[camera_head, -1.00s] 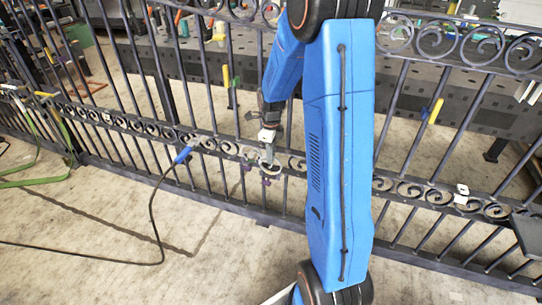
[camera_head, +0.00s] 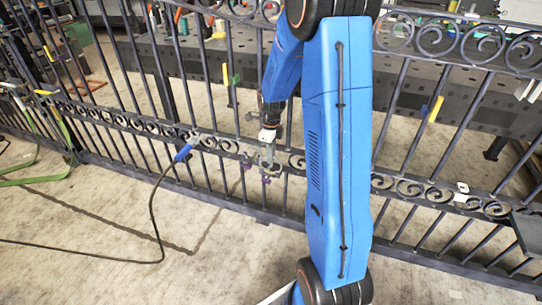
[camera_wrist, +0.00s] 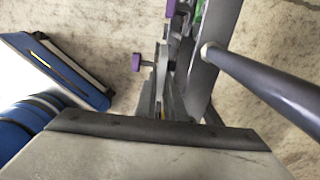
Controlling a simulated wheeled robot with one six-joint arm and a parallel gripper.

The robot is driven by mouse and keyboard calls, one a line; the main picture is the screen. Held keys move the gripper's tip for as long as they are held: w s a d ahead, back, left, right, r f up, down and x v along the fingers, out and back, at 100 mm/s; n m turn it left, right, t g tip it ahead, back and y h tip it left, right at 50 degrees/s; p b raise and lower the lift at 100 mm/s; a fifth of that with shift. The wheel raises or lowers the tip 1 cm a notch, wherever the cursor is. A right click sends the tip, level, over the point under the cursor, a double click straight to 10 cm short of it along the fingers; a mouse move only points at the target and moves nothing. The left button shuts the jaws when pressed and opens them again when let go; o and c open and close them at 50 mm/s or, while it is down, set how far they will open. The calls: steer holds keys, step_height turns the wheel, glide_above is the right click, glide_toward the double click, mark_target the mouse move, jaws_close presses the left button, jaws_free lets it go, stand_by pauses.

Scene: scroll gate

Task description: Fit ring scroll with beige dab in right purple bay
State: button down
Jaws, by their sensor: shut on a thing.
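My gripper (camera_head: 267,155) is at the gate's middle scroll band, left of my blue arm. It is shut on a small grey piece, likely the ring scroll, whose outline is hard to separate from the jaws and the gate. No beige dab can be made out. Purple knobs (camera_head: 265,181) show just below the band by the gripper. In the wrist view a purple knob (camera_wrist: 137,62) and another purple piece (camera_wrist: 169,8) stand close to the grey parts ahead of the gripper. I cannot tell whether the held piece touches the bay.
The dark metal gate (camera_head: 215,143) spans the view, with scrolls along its bands. A blue-handled cable (camera_head: 183,152) hangs at its left. The concrete floor in front is mostly clear.

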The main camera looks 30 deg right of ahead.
steer(key=shift+f, duration=0.3)
steer(key=c, duration=1.8)
jaws_free()
steer(key=shift+o, duration=0.2)
steer(key=shift+r, duration=0.1)
step_height(320, 180, up, 17)
steer(key=shift+r, duration=0.1)
